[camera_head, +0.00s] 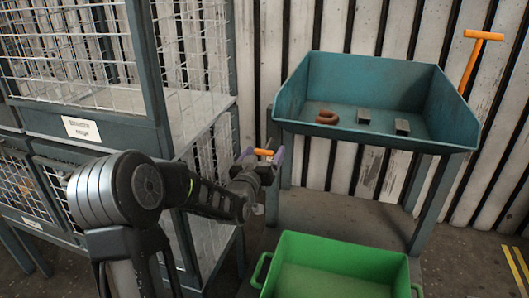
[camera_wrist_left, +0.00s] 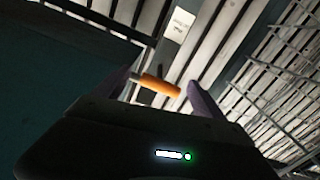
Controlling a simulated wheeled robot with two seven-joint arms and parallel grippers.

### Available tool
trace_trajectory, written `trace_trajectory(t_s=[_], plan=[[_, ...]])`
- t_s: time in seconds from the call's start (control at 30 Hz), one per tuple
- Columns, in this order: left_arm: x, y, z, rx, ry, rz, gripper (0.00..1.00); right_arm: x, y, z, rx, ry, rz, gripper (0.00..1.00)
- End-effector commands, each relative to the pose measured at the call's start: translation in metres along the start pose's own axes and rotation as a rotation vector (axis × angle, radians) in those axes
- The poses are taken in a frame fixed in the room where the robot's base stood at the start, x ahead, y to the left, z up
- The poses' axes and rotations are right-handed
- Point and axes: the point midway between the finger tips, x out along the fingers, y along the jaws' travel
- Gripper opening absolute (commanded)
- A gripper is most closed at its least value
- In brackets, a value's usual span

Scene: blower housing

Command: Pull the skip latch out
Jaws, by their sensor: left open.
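The skip latch shows as a short orange grip (camera_head: 264,152) at the left side of the teal skip (camera_head: 300,95). My left gripper (camera_head: 261,156) is open, with its purple fingers on either side of this grip. In the left wrist view, the orange grip (camera_wrist_left: 160,86) lies crosswise between the two fingertips (camera_wrist_left: 161,92). I cannot tell whether either finger touches it. The latch's shaft and mount are mostly hidden. My right gripper is not in view.
The skip, on a teal stand, holds a rust-brown bent piece (camera_head: 327,117) and two grey blocks (camera_head: 364,116). An orange T-handle (camera_head: 483,36) rises at its right. A green bin (camera_head: 335,250) stands below. A mesh-sided cabinet (camera_head: 150,60) is close on the left.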

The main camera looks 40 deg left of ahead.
Motion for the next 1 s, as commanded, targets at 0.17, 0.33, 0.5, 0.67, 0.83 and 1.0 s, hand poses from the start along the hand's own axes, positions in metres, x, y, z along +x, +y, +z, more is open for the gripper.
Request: trace_trajectory(t_s=[0.17,0.33,0.5,0.67,0.83,1.0], plan=[[-0.026,-0.001,-0.002,0.002,-0.002,-0.001,0.81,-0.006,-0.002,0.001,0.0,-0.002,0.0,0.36],[-0.054,-0.001,-0.001,0.001,-0.001,-0.002,0.81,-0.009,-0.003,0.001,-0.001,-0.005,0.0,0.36],[-0.069,-0.001,0.0,0.0,0.0,-0.001,0.81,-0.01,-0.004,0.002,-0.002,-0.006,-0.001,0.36],[-0.07,-0.001,0.0,0.0,0.0,-0.001,0.81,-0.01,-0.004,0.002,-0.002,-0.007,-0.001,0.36],[-0.07,-0.001,0.0,0.0,0.0,-0.001,0.81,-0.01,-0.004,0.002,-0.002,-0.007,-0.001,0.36],[-0.07,-0.001,0.0,0.0,0.0,-0.001,0.81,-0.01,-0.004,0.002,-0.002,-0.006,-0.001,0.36]])
